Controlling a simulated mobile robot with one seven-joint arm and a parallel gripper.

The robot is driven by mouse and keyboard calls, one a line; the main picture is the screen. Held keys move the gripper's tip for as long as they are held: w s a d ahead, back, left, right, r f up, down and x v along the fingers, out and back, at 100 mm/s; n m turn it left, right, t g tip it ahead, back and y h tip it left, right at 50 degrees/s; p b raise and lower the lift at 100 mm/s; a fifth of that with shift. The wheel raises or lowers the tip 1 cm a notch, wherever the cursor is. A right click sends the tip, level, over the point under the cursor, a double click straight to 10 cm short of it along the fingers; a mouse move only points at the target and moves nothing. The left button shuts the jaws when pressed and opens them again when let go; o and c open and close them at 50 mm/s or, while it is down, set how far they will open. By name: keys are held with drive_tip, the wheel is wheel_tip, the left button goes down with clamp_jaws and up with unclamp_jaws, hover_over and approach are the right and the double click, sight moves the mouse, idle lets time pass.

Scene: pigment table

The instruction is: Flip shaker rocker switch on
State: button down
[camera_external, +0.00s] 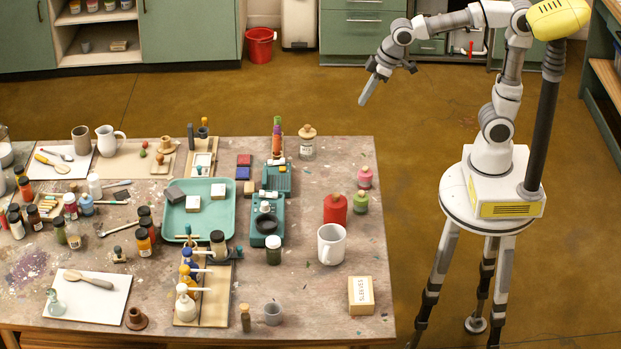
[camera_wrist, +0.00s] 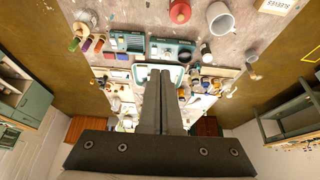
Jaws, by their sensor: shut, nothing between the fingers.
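Two teal bench devices stand on the table. The front one (camera_external: 266,235) has a round black part on top and looks like the shaker; it seems to show in the wrist view too (camera_wrist: 168,50). The other teal device (camera_external: 277,180) stands just behind it, with a colourful upright stack at its end, and seems to show in the wrist view (camera_wrist: 126,42). I cannot make out a rocker switch on either. My gripper (camera_external: 364,101) is shut and empty, held in the air beyond the table's far right corner, clear of both devices. Its closed fingers show in the wrist view (camera_wrist: 160,75).
Near the devices stand a teal tray (camera_external: 222,232) with blocks, a white mug (camera_external: 331,243), a red container (camera_external: 335,209), a corked jar (camera_external: 306,143) and a dark-green jar (camera_external: 273,251). Many bottles crowd the table's left. Floor between table and my base is open.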

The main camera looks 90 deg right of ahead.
drive_tip(key=w+f, duration=0.3)
drive_tip(key=w, duration=0.4)
drive_tip(key=w+f, duration=0.4)
drive_tip(key=w, duration=0.2)
drive_tip(key=g+b, duration=0.1)
hover_over(261, 192)
drive_tip(key=s, duration=0.5)
wheel_tip(261, 192, down, 12)
drive_tip(key=shift+s, duration=0.1)
drive_tip(key=shift+f, duration=0.1)
drive_tip(key=x, duration=1.3)
drive_tip(key=shift+s+a+f+b, duration=0.1)
drive_tip(key=shift+s+f+b, duration=0.15)
drive_tip(key=shift+f+b, duration=0.2)
drive_tip(key=shift+f, duration=0.1)
